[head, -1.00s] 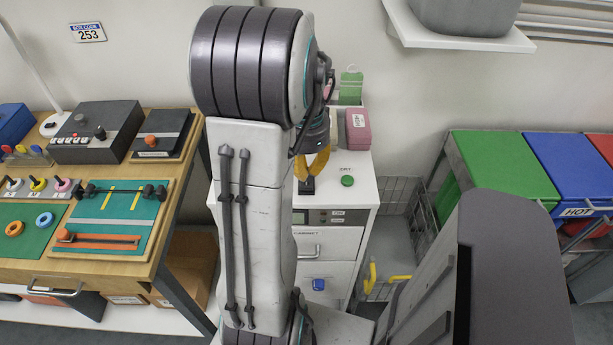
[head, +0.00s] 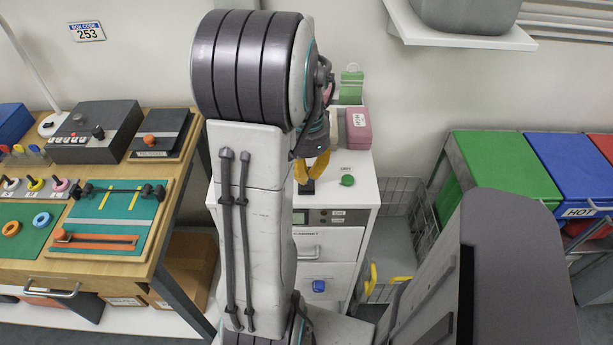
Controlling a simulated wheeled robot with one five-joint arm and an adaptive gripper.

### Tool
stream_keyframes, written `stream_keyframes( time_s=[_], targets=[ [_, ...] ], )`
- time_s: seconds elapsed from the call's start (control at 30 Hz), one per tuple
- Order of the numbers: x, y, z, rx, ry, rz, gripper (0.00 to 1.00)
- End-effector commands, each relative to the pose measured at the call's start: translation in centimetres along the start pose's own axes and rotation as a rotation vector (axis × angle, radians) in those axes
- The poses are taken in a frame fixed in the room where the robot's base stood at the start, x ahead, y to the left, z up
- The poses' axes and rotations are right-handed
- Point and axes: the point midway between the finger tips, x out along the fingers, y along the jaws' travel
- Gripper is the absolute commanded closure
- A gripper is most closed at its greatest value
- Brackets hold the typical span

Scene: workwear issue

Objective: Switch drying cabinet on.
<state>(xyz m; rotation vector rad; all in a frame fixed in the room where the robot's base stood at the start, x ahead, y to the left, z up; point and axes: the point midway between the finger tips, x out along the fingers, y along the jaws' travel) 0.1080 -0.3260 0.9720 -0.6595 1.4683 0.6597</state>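The white cabinet (head: 362,200) stands behind my arm, with a round green button (head: 347,180) by a small label on its top. A small black part (head: 307,188) also sits on the top, left of the button. A dark panel with small labels (head: 325,217) is on its front, above drawers. My gripper (head: 308,181) has yellow fingers pointing down, just above or at the black part and left of the green button. My arm hides part of the gripper and the cabinet's left side. Contact and the gap between the fingertips are unclear.
A pink box (head: 357,130) and a green item (head: 351,88) stand behind the button. A workbench (head: 100,272) with control boards is at left. Green (head: 500,165) and blue (head: 568,165) bins are at right. A wire basket (head: 400,215) stands beside the cabinet.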

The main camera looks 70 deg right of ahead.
Motion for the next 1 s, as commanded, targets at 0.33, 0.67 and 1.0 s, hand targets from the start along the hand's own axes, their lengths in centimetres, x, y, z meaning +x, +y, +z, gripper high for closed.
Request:
stream_keyframes(
  time_s=[0.33,0.67,1.0],
  targets=[
    [0.5,0.0,0.0,0.000,0.000,0.000,1.00],
    [1.0,0.0,0.0,0.000,0.000,0.000,1.00],
    [1.4,0.0,0.0,0.000,0.000,0.000,1.00]
  ],
)
